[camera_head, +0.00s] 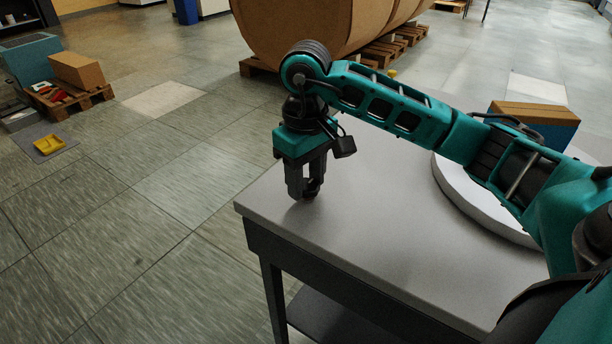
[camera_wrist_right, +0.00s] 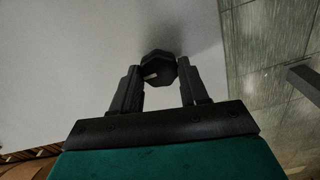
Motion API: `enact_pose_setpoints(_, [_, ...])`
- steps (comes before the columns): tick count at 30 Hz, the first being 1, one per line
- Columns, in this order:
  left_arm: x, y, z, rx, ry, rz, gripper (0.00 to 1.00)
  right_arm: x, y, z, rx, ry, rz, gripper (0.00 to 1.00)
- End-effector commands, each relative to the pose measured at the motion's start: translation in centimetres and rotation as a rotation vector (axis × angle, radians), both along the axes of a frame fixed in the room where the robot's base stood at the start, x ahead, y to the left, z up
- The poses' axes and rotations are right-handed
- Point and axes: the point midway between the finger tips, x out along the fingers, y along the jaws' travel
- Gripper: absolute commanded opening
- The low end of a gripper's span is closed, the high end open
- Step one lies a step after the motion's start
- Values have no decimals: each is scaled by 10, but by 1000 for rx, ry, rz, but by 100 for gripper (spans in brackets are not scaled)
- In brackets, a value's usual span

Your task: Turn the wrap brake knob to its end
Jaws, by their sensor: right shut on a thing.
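The wrap brake knob (camera_wrist_right: 158,69) is a small black faceted knob with a pale mark on its face, seen in the right wrist view against the grey table top. In the head view it is mostly hidden by my right gripper (camera_head: 304,192), which points down at the table's far left corner. In the right wrist view my right gripper (camera_wrist_right: 158,72) has its two fingers on either side of the knob and is shut on it. The pale mark points to the left and slightly down there. My left gripper is not in view.
The grey table (camera_head: 330,245) has a round light disc (camera_head: 462,205) on its right part, under my right arm. A box (camera_head: 540,118) stands behind. Large brown rolls (camera_head: 290,25) on pallets stand at the back. The table's middle is clear.

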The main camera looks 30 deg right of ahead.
Motion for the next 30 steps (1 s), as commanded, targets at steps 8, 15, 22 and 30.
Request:
enact_pose_setpoints(8, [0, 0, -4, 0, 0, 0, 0, 0, -1, 0, 0, -1, -116, 14])
enact_pose_setpoints(15, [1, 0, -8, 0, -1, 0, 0, 0, -2, 0, -1, -1, -317, 14])
enact_pose_setpoints(22, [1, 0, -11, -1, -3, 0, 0, 0, -3, 0, -1, -1, -536, 14])
enact_pose_setpoints(30, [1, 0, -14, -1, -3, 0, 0, 0, -4, 0, -1, -1, -793, 14])
